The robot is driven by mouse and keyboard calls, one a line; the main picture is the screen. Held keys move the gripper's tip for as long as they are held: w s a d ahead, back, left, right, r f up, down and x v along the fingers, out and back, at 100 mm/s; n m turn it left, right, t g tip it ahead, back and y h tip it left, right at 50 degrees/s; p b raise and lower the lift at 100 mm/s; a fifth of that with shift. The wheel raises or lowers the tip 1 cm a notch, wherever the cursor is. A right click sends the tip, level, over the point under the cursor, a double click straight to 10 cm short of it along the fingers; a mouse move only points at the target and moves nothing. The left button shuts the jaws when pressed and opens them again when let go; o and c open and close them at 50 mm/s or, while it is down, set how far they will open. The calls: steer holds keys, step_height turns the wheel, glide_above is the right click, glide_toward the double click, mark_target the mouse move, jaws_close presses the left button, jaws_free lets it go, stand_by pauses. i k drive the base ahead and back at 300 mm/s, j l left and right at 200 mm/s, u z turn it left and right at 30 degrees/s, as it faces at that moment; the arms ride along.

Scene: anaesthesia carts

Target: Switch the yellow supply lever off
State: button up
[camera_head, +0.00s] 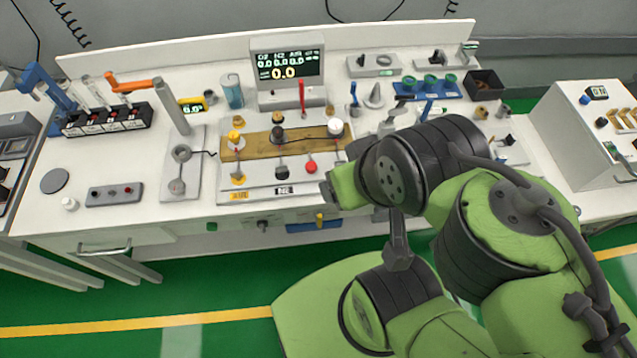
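The yellow supply lever (238,180) is the leftmost of three levers on the front panel of the middle cart. Its yellow knob sits low on the panel, just above a yellow label (239,195). A black-knobbed lever (282,174) and a red-knobbed lever (311,168) stand to its right. A dark narrow part that looks like my gripper (397,226) shows in front of the cart edge, well right of the yellow lever and apart from it. Its fingers are too small and dark to tell open from shut. I see nothing held.
Behind the levers, a brown strip (257,144) carries yellow, black and white knobs. A display (287,67) stands behind it. A red upright stick (302,97) stands near the display. A grey fixture (181,170) is left of the panel. My green arm covers the cart's right front.

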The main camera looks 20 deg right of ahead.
mark_target(319, 217)
steer(key=k, duration=0.3)
steer(key=j, duration=1.15)
